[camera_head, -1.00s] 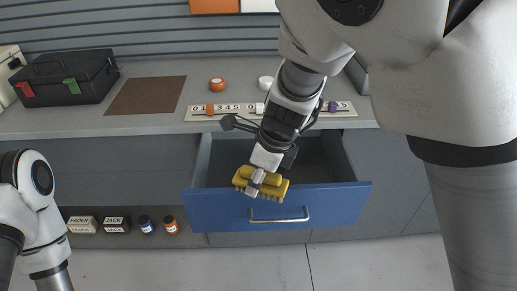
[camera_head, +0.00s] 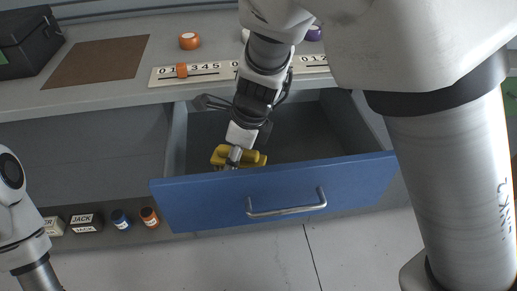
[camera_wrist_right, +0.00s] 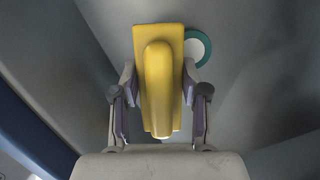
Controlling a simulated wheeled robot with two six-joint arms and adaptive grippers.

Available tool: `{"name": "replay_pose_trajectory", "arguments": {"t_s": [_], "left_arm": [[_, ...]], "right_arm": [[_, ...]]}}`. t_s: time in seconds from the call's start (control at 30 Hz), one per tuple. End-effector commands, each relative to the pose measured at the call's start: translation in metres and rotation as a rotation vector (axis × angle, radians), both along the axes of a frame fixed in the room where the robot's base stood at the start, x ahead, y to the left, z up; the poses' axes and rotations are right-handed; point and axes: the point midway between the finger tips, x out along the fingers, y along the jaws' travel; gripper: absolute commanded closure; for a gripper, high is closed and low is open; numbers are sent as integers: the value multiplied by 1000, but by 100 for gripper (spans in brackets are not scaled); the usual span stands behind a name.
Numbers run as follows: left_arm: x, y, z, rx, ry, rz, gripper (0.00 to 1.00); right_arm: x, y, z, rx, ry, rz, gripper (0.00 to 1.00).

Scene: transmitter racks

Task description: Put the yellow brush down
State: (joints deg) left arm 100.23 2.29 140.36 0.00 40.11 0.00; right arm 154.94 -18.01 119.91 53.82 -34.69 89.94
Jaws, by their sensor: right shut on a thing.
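The yellow brush (camera_head: 240,157) is held in my right gripper (camera_head: 236,150), just behind the front panel of the open blue drawer (camera_head: 178,204). The panel's top edge hides the brush's lower part in the head view. In the right wrist view the brush (camera_wrist_right: 158,85) sits between the two fingers of the right gripper (camera_wrist_right: 160,105), which is shut on its handle. The grey drawer interior shows around it. I cannot tell whether the brush touches the drawer floor. My left gripper is out of view.
A teal ring with a white centre (camera_wrist_right: 198,47) lies in the drawer, partly behind the brush. The counter above holds a numbered strip (camera_head: 205,75), an orange roll (camera_head: 189,41), a brown mat (camera_head: 97,62) and a black case (camera_head: 25,45). Small jars (camera_head: 121,219) stand on a low shelf.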

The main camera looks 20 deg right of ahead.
Motion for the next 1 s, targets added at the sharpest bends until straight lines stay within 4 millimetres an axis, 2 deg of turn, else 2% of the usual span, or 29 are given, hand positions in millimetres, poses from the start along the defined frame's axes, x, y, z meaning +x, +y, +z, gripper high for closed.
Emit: {"name": "replay_pose_trajectory", "arguments": {"t_s": [0.03,0.13,0.27,0.37,0.5,0.63,0.73,0.87,1.0], "left_arm": [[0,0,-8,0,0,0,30],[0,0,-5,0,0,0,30],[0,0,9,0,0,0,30],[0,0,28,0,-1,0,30],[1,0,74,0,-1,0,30],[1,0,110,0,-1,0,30],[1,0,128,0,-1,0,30],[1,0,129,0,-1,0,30],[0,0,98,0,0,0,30]], "right_arm": [[0,-1,-8,1,0,-1,100],[0,-14,-7,6,1,-4,100],[0,-50,-5,11,3,-6,100],[0,-79,-4,11,4,-6,100],[0,-116,0,8,6,-7,100],[-1,-140,-3,6,5,-5,100],[0,-153,-9,3,3,-3,100],[0,-160,-20,1,0,-2,100],[0,-160,-49,0,-2,1,100]]}}
